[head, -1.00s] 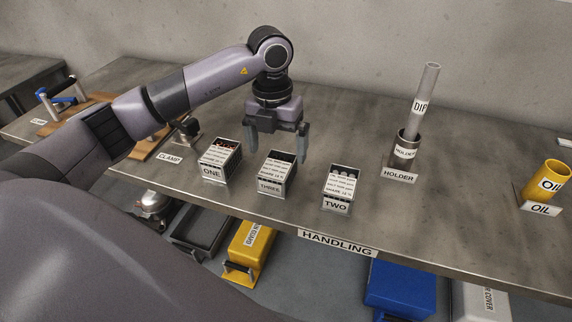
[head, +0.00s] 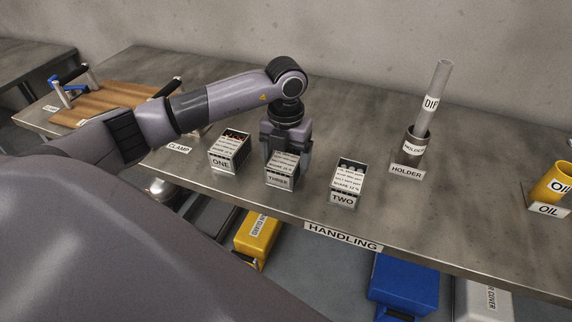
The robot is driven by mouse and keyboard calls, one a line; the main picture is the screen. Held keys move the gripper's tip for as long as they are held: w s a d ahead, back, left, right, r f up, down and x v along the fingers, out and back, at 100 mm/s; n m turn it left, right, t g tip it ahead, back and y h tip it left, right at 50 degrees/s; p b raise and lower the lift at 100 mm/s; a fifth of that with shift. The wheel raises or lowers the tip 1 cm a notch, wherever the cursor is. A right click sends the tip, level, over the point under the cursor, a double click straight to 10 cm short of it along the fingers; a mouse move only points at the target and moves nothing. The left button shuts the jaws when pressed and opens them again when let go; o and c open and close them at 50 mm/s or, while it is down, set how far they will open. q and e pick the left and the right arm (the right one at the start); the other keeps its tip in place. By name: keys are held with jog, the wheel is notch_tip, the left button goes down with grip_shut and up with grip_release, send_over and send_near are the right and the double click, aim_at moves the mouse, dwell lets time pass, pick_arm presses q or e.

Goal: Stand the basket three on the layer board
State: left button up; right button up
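Basket three (head: 281,172) is a small metal box with a printed card and a THREE label. It stands upright on the grey handling table (head: 400,215), between basket one (head: 229,153) and basket two (head: 347,184). My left gripper (head: 286,147) is lowered at basket three, just behind its card as seen here. Its fingers are partly hidden by the basket, so I cannot tell whether they touch it or are closed on it. My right gripper is not in view. I see nothing labelled as a layer board.
A holder (head: 415,142) with an upright dip tube (head: 433,95) stands right of the baskets, and a yellow oil cup (head: 553,182) at the far right. A wooden board (head: 115,97) with clamp handles lies at the left. Yellow and blue boxes (head: 402,285) sit below the table.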

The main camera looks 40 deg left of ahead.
pick_arm(q)
jog(key=shift+r, duration=0.1)
jog(key=c, duration=1.1)
notch_tip(320, 180, up, 13)
notch_tip(320, 180, up, 7)
jog(key=p, duration=0.2)
send_over(287, 157)
jog(key=shift+a, duration=0.1)
